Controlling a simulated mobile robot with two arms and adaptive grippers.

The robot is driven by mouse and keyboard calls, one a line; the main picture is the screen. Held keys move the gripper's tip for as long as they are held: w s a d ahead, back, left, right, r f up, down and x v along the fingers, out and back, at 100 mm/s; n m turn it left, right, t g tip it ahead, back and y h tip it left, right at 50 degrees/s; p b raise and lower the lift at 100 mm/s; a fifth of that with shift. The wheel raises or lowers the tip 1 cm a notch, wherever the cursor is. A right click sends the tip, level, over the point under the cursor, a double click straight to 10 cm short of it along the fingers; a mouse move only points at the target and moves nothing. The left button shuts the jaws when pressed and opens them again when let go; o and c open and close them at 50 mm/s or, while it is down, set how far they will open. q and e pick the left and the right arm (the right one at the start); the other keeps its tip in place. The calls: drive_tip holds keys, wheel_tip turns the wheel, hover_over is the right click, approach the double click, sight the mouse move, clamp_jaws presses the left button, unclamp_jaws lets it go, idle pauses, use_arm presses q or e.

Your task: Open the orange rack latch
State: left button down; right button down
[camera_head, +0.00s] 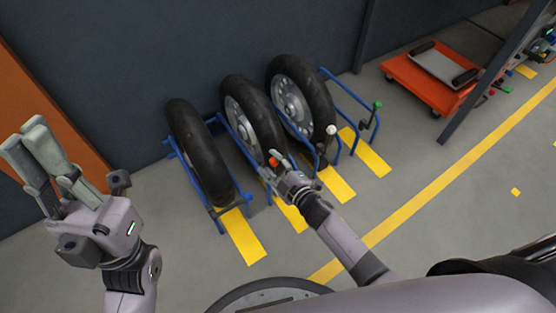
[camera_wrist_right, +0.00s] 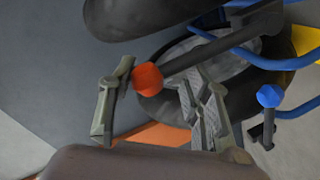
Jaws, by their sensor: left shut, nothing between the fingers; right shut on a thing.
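The orange latch knob (camera_head: 273,161) sits at the front of the middle wheel's blue rack. In the right wrist view the orange knob (camera_wrist_right: 148,79) caps a dark lever (camera_wrist_right: 205,52) that runs up to the right. My right gripper (camera_head: 281,163) is at the knob, with a finger on each side, and is shut on it. Its fingers (camera_wrist_right: 158,92) also show in the right wrist view. My left gripper (camera_head: 27,138) is shut and empty, raised at the far left, away from the racks. The latch mechanism is partly hidden by my right gripper.
Wheels stand in blue racks along the dark wall: left (camera_head: 198,155), middle (camera_head: 250,118), right (camera_head: 300,98). A white knob (camera_head: 331,130) and a green knob (camera_head: 377,105) are to the right. An orange cart (camera_head: 410,75) stands further right. Floor in front is clear.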

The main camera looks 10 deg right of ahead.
drive_tip(key=shift+s+f+n+h, duration=0.2)
drive_tip(key=shift+f+n+h, duration=0.1)
drive_tip(key=shift+f+n, duration=0.15)
drive_tip(key=c, duration=1.1)
unclamp_jaws()
drive_tip(key=shift+f, duration=0.1)
drive_tip(key=o, duration=0.3)
drive_tip(key=shift+o, duration=0.3)
drive_tip(key=shift+w+a+r, duration=0.1)
drive_tip(key=shift+a+r, duration=0.05)
drive_tip(key=shift+r, duration=0.1)
